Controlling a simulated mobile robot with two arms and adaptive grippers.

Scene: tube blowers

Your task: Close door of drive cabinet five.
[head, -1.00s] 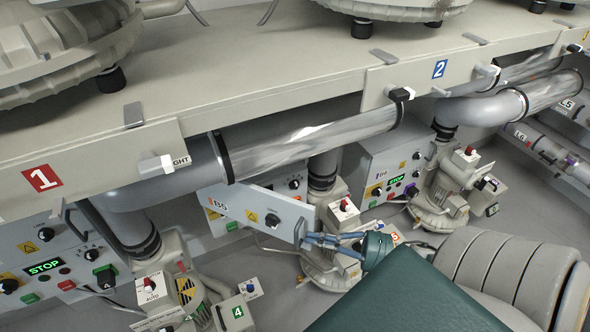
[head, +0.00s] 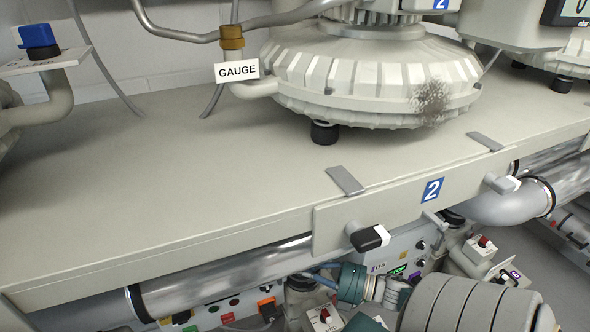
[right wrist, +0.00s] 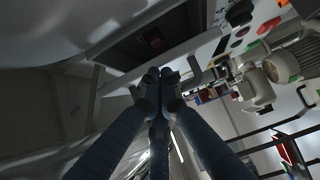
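The front of a drive cabinet (head: 225,308) with coloured buttons and an orange switch shows at the bottom of the head view, under the deck. Its number and the B5 door cannot be made out there. My left gripper is out of view.
The deck's edge with plate 2 (head: 375,210) and a black-and-white handle (head: 367,237) overhangs my right arm. A large pipe (head: 225,278) runs below it. Another cabinet (head: 410,250) and a blower with switches (head: 480,248) stand to the right.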

